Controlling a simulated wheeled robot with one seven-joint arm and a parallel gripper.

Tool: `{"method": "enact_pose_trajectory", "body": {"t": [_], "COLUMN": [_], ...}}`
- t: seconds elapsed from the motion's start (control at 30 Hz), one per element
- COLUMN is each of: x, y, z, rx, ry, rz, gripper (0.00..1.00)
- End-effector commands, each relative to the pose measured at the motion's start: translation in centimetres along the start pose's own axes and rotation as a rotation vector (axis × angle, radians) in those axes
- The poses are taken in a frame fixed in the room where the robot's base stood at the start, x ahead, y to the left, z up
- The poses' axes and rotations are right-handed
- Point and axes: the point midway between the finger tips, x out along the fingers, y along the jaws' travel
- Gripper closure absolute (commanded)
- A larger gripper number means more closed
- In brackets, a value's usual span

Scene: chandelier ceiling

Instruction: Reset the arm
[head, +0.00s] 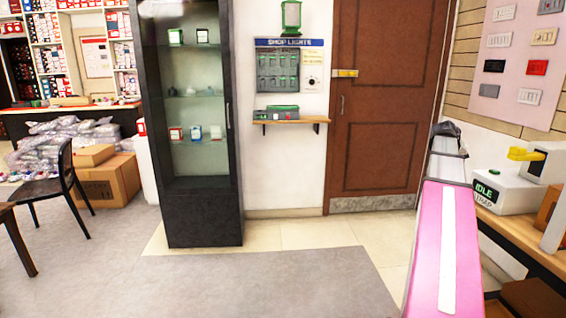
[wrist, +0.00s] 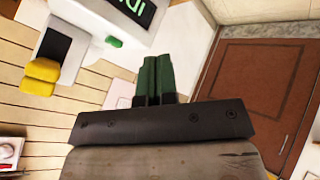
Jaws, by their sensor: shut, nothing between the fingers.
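My arm, pink with a white stripe, stretches forward along the right side in the head view. Its dark far end shows there, but I cannot make out the fingers. In the wrist view my gripper (wrist: 156,72) has two green fingers side by side, shut with nothing between them. Past the fingers is a white machine (wrist: 125,22) with a green button and a yellow part (wrist: 40,76). The same white machine (head: 507,189) stands right of my arm in the head view, with an "IDLE" display and a yellow handle (head: 525,154).
A wooden counter (head: 515,240) carries the machine. A brown door (head: 385,100) is ahead, with a small shelf (head: 290,121) and a dark glass cabinet (head: 200,215) to its left. A chair (head: 47,182) and cardboard boxes (head: 112,182) stand at left. The middle floor is clear.

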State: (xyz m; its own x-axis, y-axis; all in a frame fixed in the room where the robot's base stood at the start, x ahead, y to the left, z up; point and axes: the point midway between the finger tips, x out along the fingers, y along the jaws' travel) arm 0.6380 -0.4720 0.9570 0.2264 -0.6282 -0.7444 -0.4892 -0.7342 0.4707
Motion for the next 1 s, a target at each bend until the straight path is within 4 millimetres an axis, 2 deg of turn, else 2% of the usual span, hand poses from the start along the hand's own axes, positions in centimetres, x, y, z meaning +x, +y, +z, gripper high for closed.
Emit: {"method": "enact_pose_trajectory", "body": {"t": [0.27,0.37,0.5,0.7,0.8,1.0], "x": [1.0,1.2,1.3,0.5,-0.2,-2.1], "y": [-8.6,-13.2,-20.5,-29.6,-33.5,-39.8], "z": [4.4,7.1,12.2,20.2,24.5,33.5], "rx": [-0.057,-0.090,-0.145,-0.223,-0.262,-0.338], "ry": [-0.034,-0.055,-0.096,-0.164,-0.201,-0.284], "rz": [-0.101,-0.156,-0.247,-0.367,-0.423,-0.523], "gripper": [1.00,1.00,1.00,1.00,1.00,1.00]}}
